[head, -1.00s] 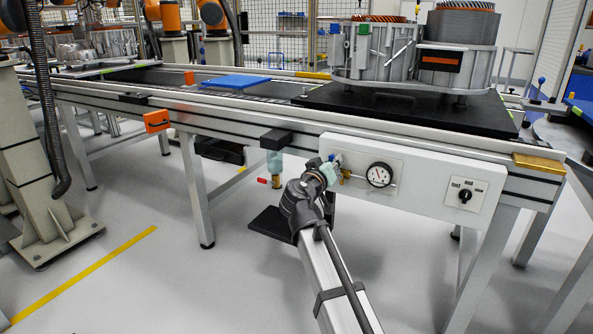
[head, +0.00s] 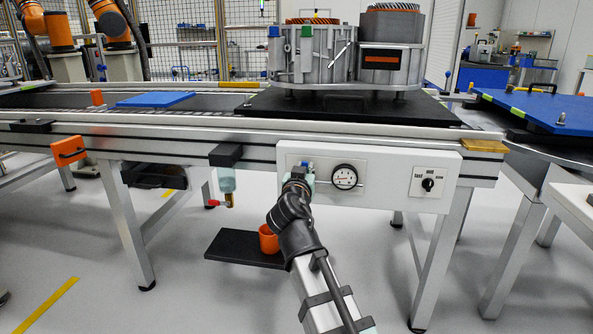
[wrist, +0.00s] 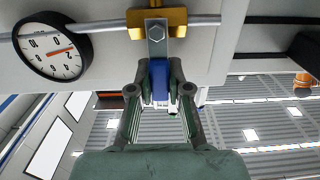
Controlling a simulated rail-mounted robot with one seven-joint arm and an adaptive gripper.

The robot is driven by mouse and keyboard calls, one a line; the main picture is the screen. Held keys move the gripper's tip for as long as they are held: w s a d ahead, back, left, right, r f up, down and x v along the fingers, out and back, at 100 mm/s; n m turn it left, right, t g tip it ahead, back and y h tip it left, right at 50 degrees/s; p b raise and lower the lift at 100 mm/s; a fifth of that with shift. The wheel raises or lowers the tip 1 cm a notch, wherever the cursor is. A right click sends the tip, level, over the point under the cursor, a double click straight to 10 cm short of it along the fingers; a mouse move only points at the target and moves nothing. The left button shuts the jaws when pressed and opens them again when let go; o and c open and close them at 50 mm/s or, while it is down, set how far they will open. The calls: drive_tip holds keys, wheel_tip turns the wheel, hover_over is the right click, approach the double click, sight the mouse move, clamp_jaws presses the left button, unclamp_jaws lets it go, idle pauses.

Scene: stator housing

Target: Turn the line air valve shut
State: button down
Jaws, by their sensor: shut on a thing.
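The air valve has a brass body (wrist: 176,20) on a thin horizontal pipe (wrist: 100,25). Its handle is a bolted metal lever with a blue grip (wrist: 159,80); in the wrist view it points down, across the pipe. My gripper (wrist: 160,88) is shut on the blue grip, one finger on each side. In the head view my gripper (head: 299,178) is at the white panel (head: 385,192), just left of the gauge, and hides most of the valve. The round gauge (head: 344,177) has a white face; its red needle shows in the wrist view (wrist: 50,50).
A selector switch (head: 428,185) is on the panel's right. A clear bowl with a red-handled drain (head: 226,181) hangs to the left. Below, an orange cup (head: 268,239) stands on a black shelf (head: 235,247). The stator housing (head: 315,57) stands on the conveyor above.

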drive_tip(key=c, duration=1.1)
unclamp_jaws()
drive_tip(key=shift+s, duration=0.1)
drive_tip(key=v, duration=0.7)
drive_tip(key=shift+s, duration=0.15)
